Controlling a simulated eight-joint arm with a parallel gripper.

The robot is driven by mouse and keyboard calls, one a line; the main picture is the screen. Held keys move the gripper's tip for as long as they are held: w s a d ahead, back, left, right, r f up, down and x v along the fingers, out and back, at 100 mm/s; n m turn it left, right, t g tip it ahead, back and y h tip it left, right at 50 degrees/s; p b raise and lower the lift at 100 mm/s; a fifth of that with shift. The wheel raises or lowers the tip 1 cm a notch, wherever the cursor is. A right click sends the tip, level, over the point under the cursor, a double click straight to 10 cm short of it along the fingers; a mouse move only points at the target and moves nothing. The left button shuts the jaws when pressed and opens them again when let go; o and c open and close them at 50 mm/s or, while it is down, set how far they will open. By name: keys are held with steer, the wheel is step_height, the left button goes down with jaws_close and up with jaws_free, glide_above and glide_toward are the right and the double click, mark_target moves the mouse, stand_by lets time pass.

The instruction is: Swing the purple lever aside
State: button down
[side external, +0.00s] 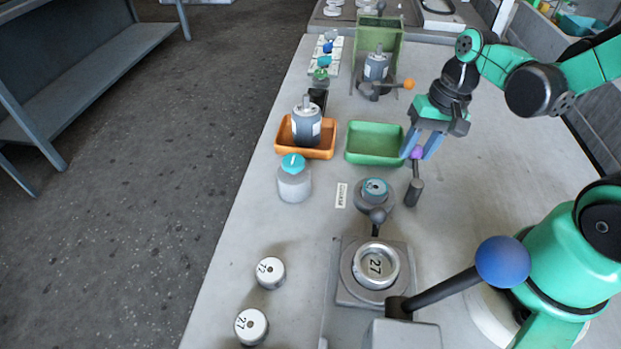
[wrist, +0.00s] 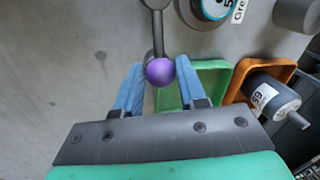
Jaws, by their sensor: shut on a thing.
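The purple lever has a round purple knob (side external: 417,152) on a thin grey rod, which rises from a short dark grey pivot (side external: 413,192) on the table. In the wrist view the purple knob (wrist: 160,72) sits between the blue fingertips, with the rod running up to the top edge. My gripper (side external: 416,156) is shut on the knob from above, one finger on each side. It also shows in the wrist view (wrist: 160,69). The pivot is mostly cut off in the wrist view.
A green tray (side external: 375,158) is just left of the knob; an orange tray (side external: 325,153) holds a grey motor. A teal-topped round fixture (side external: 374,194) stands left of the pivot. A blue-knobbed lever (side external: 502,262) is in front. The table right of the pivot is clear.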

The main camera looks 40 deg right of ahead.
steer(key=shift+s, duration=0.15)
stand_by(0.4)
steer(key=c, duration=0.5)
jaws_free()
steer(key=shift+c, duration=0.2)
steer(key=shift+r, duration=0.15)
steer(key=shift+s+d+r, duration=0.1)
steer(key=shift+d+r, duration=0.05)
steer(key=shift+r, duration=0.7)
steer(key=shift+s+d+r, duration=0.1)
steer(key=shift+d+r, duration=0.1)
steer(key=shift+r, duration=0.7)
steer(key=shift+s+d+r, duration=0.1)
steer(key=shift+d+r, duration=0.05)
steer(key=shift+r, duration=0.7)
steer(key=shift+a, duration=0.1)
